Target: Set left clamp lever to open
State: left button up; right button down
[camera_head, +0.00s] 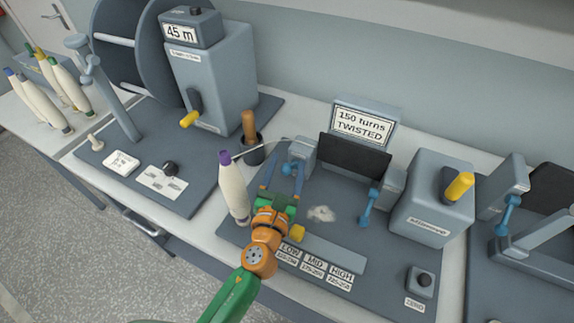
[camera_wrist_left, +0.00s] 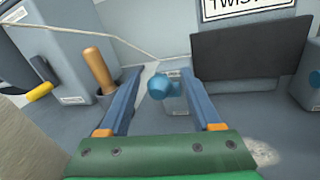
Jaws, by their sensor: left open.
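The left clamp is a grey block (camera_head: 303,152) left of the dark panel on the twist tester. Its small blue lever (camera_head: 291,168) shows at the block's front-left, partly among my fingers. In the left wrist view the lever's rounded blue end (camera_wrist_left: 160,86) appears between my two fingers, in front of the clamp block (camera_wrist_left: 174,98). My left gripper (camera_head: 283,168) is open with blue fingers around the lever's place; I see no clear contact. It also shows in the wrist view (camera_wrist_left: 159,77). My right gripper is not in view.
A purple-tipped bobbin (camera_head: 233,190) stands close to my left arm. A wooden-handled tool in a dark cup (camera_head: 252,152) is just behind it. White fluff (camera_head: 321,214) lies on the base.

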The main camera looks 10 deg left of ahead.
pick_arm(q)
jog(key=shift+s+r, duration=0.1)
jog(key=shift+s, duration=0.05)
grip_shut()
dwell(1.1)
